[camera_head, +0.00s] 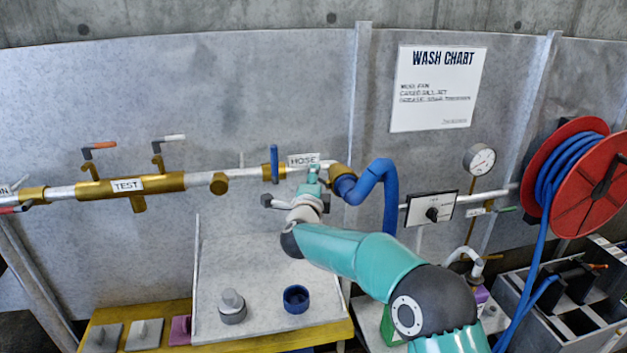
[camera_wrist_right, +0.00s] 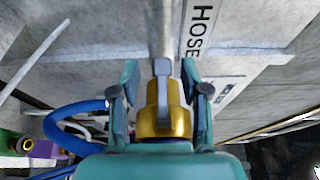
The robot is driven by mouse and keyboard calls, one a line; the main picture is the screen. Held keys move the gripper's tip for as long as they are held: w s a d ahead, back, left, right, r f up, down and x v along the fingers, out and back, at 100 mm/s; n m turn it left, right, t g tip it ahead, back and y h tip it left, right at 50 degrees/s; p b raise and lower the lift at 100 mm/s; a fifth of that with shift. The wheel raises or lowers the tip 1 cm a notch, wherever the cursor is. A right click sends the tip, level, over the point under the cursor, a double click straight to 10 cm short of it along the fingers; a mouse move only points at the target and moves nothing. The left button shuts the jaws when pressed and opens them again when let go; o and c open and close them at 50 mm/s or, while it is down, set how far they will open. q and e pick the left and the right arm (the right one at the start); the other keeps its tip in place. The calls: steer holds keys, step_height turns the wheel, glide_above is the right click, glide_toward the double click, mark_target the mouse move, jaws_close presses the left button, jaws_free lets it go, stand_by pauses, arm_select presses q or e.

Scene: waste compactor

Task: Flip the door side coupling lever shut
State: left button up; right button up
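The gold hose coupling (camera_head: 343,177) sits at the end of the grey wall pipe beside the HOSE label, where the blue hose (camera_head: 378,172) begins. In the right wrist view the gold coupling (camera_wrist_right: 164,122) lies between my fingers, with a grey lever (camera_wrist_right: 162,68) across it. My right gripper (camera_head: 310,182) is at the pipe just left of the coupling. In the wrist view the right gripper (camera_wrist_right: 160,72) is open, one finger on each side of the lever. I cannot tell whether a finger touches it. The gripper partly hides the coupling in the head view. My left gripper is not in view.
A blue-handled valve (camera_head: 274,164) stands close left of the gripper. A TEST manifold (camera_head: 130,187) with two levers is farther left. A gauge (camera_head: 479,160), a switch box (camera_head: 430,209) and a red hose reel (camera_head: 585,180) are right. Blue cap (camera_head: 296,299) lies on the tray below.

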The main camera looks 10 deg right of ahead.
jaws_close()
steer(key=h, duration=0.1)
steer(key=m+g+h+p, duration=0.1)
steer(key=m+h+p, duration=0.1)
steer(key=shift+w+d+r+g, duration=0.1)
steer(key=shift+w+d+g, duration=0.15)
steer(key=shift+g, duration=0.05)
steer(key=shift+d+m+h+p, duration=0.15)
steer(key=shift+m+h+p, duration=0.15)
steer(key=shift+m+h, duration=0.1)
steer(key=shift+f, duration=0.2)
steer(key=shift+o, duration=0.5)
jaws_free()
steer(key=shift+s+r, duration=0.1)
